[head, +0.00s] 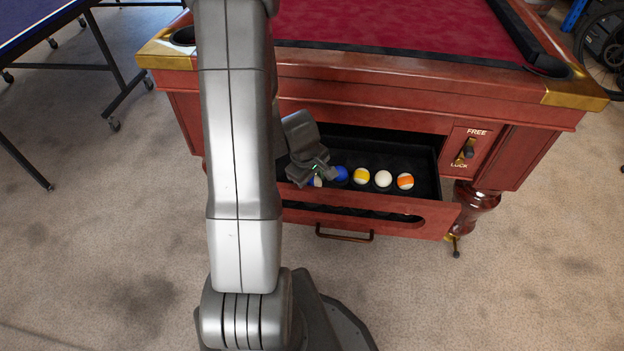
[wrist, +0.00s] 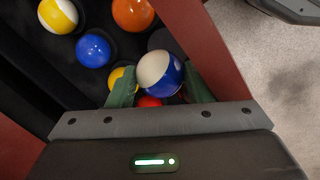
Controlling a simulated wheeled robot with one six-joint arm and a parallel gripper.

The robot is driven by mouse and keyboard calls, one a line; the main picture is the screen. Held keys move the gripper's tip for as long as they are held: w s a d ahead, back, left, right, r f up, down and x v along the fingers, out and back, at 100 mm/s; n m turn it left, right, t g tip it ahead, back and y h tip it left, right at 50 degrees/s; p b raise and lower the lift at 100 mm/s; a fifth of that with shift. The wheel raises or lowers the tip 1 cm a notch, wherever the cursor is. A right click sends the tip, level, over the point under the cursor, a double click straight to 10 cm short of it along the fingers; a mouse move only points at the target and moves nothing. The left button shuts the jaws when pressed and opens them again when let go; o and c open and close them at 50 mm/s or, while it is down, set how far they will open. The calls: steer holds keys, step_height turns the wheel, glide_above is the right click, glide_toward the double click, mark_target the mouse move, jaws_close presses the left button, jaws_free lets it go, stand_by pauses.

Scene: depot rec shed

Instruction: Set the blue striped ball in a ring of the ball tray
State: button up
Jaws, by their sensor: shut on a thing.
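The blue striped ball (wrist: 160,73), white with a blue band, sits between the green fingers of my gripper (wrist: 163,88) in the wrist view. In the head view only a small part of this ball (head: 317,181) shows below my gripper (head: 320,175). My gripper is shut on it at the left part of the open drawer. The black ball tray (head: 425,160) lies in the drawer under the pool table; it also fills the left of the wrist view (wrist: 30,75). Whether the ball touches the tray, and the ring under it, cannot be told.
A blue ball (head: 341,174), a yellow striped ball (head: 361,176), a white ball (head: 383,179) and an orange striped ball (head: 405,181) stand in a row right of my gripper. In the wrist view, a red ball (wrist: 150,101) and a yellow ball (wrist: 120,80) are close. The drawer's wooden front (head: 430,226) borders the tray.

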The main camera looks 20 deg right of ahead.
steer(key=o, duration=1.1)
steer(key=shift+o, duration=0.2)
step_height(320, 180, up, 14)
steer(key=s+a+p, duration=0.1)
steer(key=a+p, duration=0.1)
steer(key=p, duration=0.3)
steer(key=shift+a+f, duration=0.2)
steer(key=shift+s+f, duration=0.1)
steer(key=shift+f, duration=0.05)
steer(key=f+b, duration=0.1)
steer(key=f, duration=0.3)
steer(key=d+f+b, duration=0.1)
steer(key=f+b, duration=0.1)
steer(key=f, duration=0.3)
steer(key=w+d+f+b, duration=0.1)
steer(key=f+b, duration=0.1)
steer(key=f, duration=0.2)
steer(key=shift+d+f, duration=0.2)
steer(key=shift+f, duration=0.15)
steer(key=shift+w+r+p, duration=0.1)
steer(key=shift+r+p, duration=0.2)
steer(key=shift+r, duration=0.4)
steer(key=shift+f, duration=0.15)
